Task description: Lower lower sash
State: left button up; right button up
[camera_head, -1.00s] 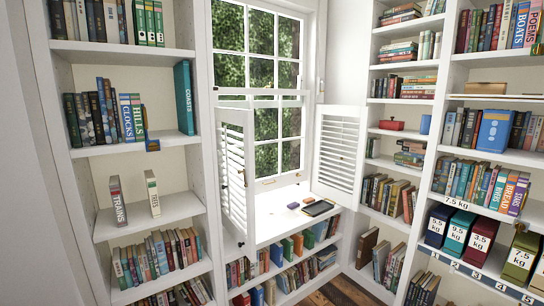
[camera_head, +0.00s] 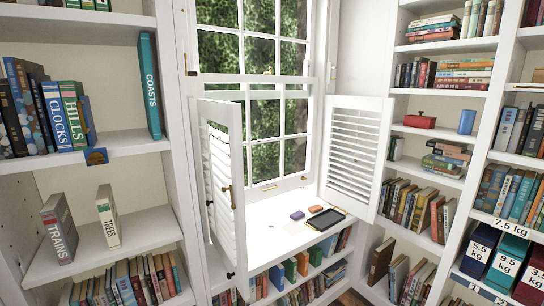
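The lower sash (camera_head: 275,135) is a white framed window with several panes, behind the open shutters in the middle of the view. Its bottom rail (camera_head: 270,187) carries a small brass-coloured fitting and sits close above the white sill (camera_head: 262,230); I cannot tell whether it touches. The upper sash (camera_head: 262,40) is above it, with small catches near the meeting rail. The left shutter (camera_head: 222,175) and right shutter (camera_head: 352,155) both stand swung open into the room. Neither of my grippers is in view.
A tablet-like dark object (camera_head: 326,219) and a small purple item (camera_head: 297,215) lie on the sill. The right shelf holds a red box (camera_head: 419,121) and weight bins (camera_head: 507,262).

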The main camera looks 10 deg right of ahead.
aim_at(258, 192)
jog(key=i+l, duration=0.2)
jog(key=i, duration=0.4)
jog(key=i+l+z, duration=0.15)
jog(key=i, duration=0.45)
